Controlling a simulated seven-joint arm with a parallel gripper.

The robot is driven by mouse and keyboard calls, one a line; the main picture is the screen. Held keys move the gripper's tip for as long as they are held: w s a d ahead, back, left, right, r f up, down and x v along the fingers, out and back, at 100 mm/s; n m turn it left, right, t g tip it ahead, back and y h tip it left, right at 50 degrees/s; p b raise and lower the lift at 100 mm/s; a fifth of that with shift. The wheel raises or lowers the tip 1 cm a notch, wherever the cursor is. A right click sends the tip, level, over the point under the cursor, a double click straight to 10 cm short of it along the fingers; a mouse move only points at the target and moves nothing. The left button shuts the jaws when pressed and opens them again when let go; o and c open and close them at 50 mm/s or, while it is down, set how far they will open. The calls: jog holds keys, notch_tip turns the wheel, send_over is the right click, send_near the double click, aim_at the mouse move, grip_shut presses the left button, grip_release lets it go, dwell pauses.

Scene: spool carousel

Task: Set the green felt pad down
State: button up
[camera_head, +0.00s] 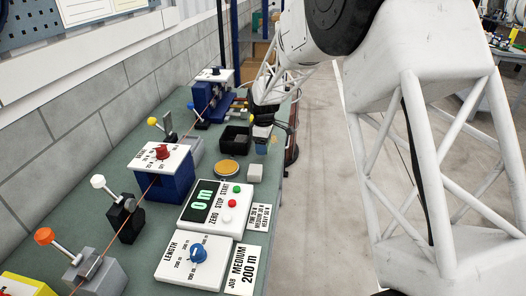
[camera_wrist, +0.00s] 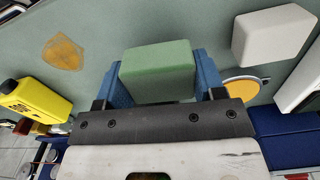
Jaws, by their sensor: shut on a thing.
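The green felt pad (camera_wrist: 157,68) is a thick, soft-edged block in the wrist view. My gripper (camera_wrist: 162,80) is shut on it, with one blue finger on each side. The pad is over the grey-green bench top (camera_wrist: 108,28); I cannot tell whether it touches the surface. In the head view my gripper (camera_head: 262,143) is over the far right part of the bench, near its right edge. I cannot make out the pad there.
A white block (camera_head: 255,172) and a round orange pad (camera_head: 227,168) lie near my gripper. A black tray (camera_head: 234,140) stands to its left. A brown stain (camera_wrist: 63,53) marks bare bench. The control box (camera_head: 215,205) stands closer to the camera.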

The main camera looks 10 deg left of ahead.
jog(key=shift+w+a+f, duration=0.1)
jog(key=shift+w+f, duration=0.15)
jog(key=shift+f, duration=1.35)
jog(key=shift+f, duration=0.2)
jog(key=o, duration=0.9)
jog(key=shift+c, duration=0.2)
notch_tip(320, 180, up, 8)
jog(key=shift+f, duration=0.15)
